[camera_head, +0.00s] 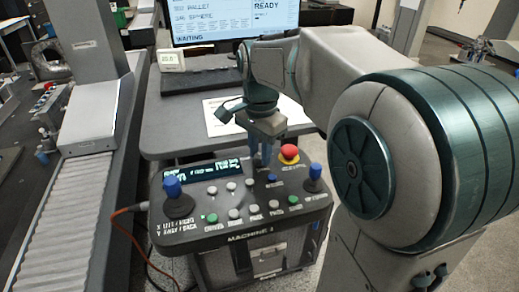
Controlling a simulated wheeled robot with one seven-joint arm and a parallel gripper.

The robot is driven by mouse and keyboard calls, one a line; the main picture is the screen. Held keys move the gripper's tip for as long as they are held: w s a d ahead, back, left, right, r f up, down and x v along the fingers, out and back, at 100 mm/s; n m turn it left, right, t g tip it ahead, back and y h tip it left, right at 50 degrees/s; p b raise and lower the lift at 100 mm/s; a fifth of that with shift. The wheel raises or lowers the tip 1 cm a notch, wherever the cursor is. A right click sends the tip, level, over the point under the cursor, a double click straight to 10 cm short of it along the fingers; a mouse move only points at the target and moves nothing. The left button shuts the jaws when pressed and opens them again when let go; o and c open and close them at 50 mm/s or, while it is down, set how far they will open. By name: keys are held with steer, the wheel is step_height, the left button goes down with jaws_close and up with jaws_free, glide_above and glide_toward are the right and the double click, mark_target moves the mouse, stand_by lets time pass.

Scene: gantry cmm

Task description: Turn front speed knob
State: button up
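The control console (242,227) stands in the middle of the camera_head view, with a small lit display and a sloped panel. My gripper (262,163) points down over the back of the panel, just left of the red mushroom button (289,153). Its fingertips are at or just above the panel, and whether they touch anything is too small to tell. I cannot make out the front speed knob for certain; the gripper may hide it. A small blue button (272,178) sits just in front of the fingers.
Blue-topped joysticks stand at the panel's left (172,187) and right (315,172), with several white and green buttons between. Behind is a grey desk (180,118) with a monitor (235,18).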

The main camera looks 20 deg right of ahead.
steer(key=shift+c, duration=0.7)
steer(key=n, duration=0.4)
steer(key=shift+r+n+p, duration=0.1)
steer(key=shift+n+p, duration=0.3)
steer(key=n, duration=0.4)
steer(key=shift+n, duration=0.4)
steer(key=o, duration=1)
steer(key=shift+r, duration=0.1)
